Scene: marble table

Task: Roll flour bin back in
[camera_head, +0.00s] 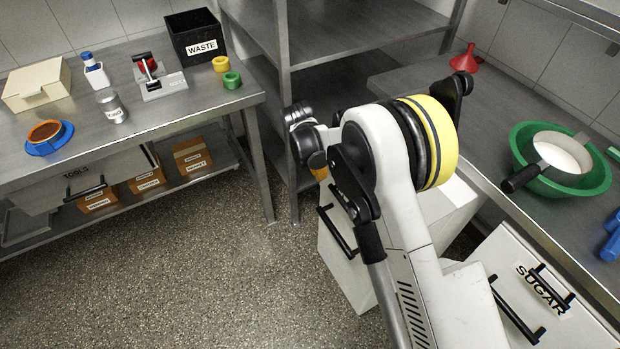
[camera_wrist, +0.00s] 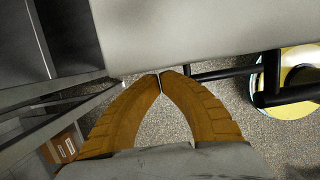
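A white bin (camera_head: 346,270) with a black bar handle (camera_head: 337,232) stands out from under the right-hand counter. No label shows on it, and my arm covers much of it. A second white bin marked SUGAR (camera_head: 508,262) is to its right. My gripper is mostly hidden behind my arm in the head view, with a bit of orange finger (camera_head: 321,173) showing near the bin's top left. In the wrist view my gripper's orange fingers (camera_wrist: 160,80) meet at the tips with nothing seen between them. A pale bin-like surface (camera_wrist: 205,32) is right beyond the tips, with a black bar (camera_wrist: 225,72) to the right.
The right counter (camera_head: 490,125) holds a green bowl (camera_head: 590,187) and a red funnel (camera_head: 465,60). A steel shelf (camera_head: 345,35) stands behind my arm. The left table (camera_head: 185,107) holds a WASTE box (camera_head: 193,32) and small items. The speckled floor (camera_head: 235,265) is clear on the left.

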